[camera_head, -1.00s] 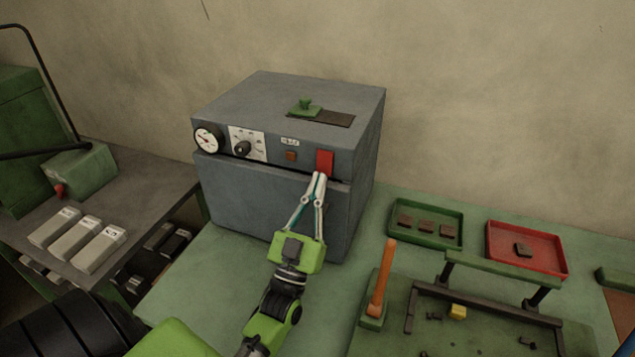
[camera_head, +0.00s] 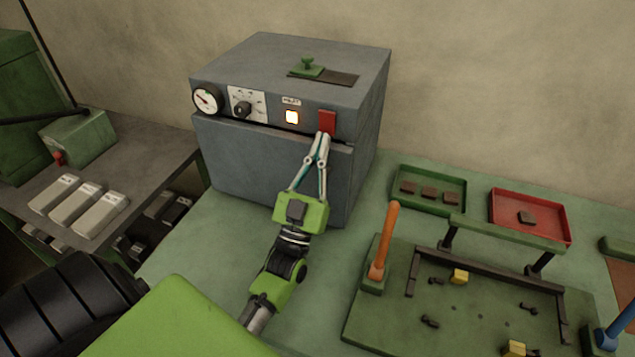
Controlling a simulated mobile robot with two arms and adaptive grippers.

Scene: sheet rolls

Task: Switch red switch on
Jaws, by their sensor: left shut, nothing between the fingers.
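The red switch (camera_head: 327,122) is on the front panel of the grey box-shaped machine (camera_head: 262,170), at the panel's right end. My left gripper (camera_head: 323,136) is shut and empty. Its fingertips are at the lower edge of the red switch; whether they touch it I cannot tell. My right gripper is not in view.
A gauge (camera_head: 206,100) and a knob (camera_head: 243,109) sit left on the panel. A green tray (camera_head: 429,208) and a red tray (camera_head: 564,239) hold small brown pieces. An orange handle (camera_head: 384,240) stands upright right of my left arm.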

